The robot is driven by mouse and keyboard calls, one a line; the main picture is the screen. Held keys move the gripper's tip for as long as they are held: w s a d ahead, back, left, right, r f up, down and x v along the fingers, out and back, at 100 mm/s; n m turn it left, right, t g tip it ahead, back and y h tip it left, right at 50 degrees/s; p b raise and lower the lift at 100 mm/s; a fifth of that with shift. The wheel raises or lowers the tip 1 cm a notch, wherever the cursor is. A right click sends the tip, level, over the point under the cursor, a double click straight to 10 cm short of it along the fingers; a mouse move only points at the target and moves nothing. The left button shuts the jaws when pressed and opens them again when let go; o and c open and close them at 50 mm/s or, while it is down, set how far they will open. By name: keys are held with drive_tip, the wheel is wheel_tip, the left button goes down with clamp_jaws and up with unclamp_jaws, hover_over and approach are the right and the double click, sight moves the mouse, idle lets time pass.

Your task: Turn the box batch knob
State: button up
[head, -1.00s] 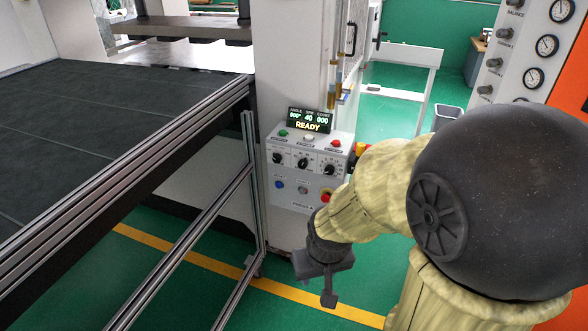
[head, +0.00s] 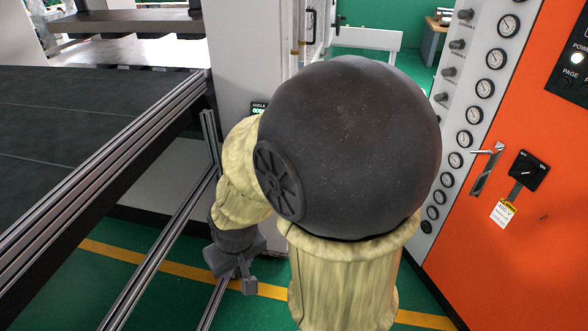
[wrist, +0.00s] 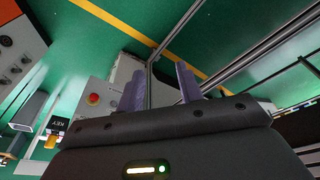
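The press control panel is almost wholly hidden behind my arm in the head view; only a corner of its small dark display (head: 258,108) shows. I cannot see its knobs there, nor tell which is the box batch knob. In the wrist view, a panel edge with a red button (wrist: 93,99) lies left of the fingers. My gripper (head: 236,275) hangs low beside the press, pointing down. In the wrist view my gripper's two purple fingers (wrist: 160,82) stand apart with nothing held between them.
A dark conveyor table (head: 60,130) with aluminium rails and legs (head: 170,255) stands at left, close to my gripper. An orange cabinet (head: 500,240) with a column of gauges and a lever switch (head: 526,172) stands at right. Green floor with a yellow line is below.

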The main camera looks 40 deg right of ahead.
drive_tip(key=shift+o, duration=0.8)
drive_tip(key=shift+s, duration=0.1)
drive_tip(key=shift+o, duration=1.4)
drive_tip(key=shift+f, duration=0.1)
drive_tip(key=w+d+f+m+t+h+b, duration=0.1)
drive_tip(key=w+d+f+m+t+b, duration=0.2)
drive_tip(key=w, duration=0.4)
drive_tip(key=w+d+f+m+t+h+b, duration=0.1)
drive_tip(key=w+d+f+m+t, duration=0.1)
drive_tip(key=w+d+f, duration=0.4)
drive_tip(key=w+d+f+m+t+h+b, duration=0.2)
drive_tip(key=d+h, duration=0.3)
drive_tip(key=d, duration=0.3)
drive_tip(key=w+d+f+m+t+h+b, duration=0.1)
drive_tip(key=w+d+m+t+h+b, duration=0.1)
drive_tip(key=d+h, duration=0.4)
drive_tip(key=w+d, duration=0.1)
drive_tip(key=d, duration=0.1)
drive_tip(key=shift+w+d+f+m+h, duration=0.25)
drive_tip(key=shift+d+f+m+h, duration=0.05)
drive_tip(key=shift+d+f+m, duration=0.1)
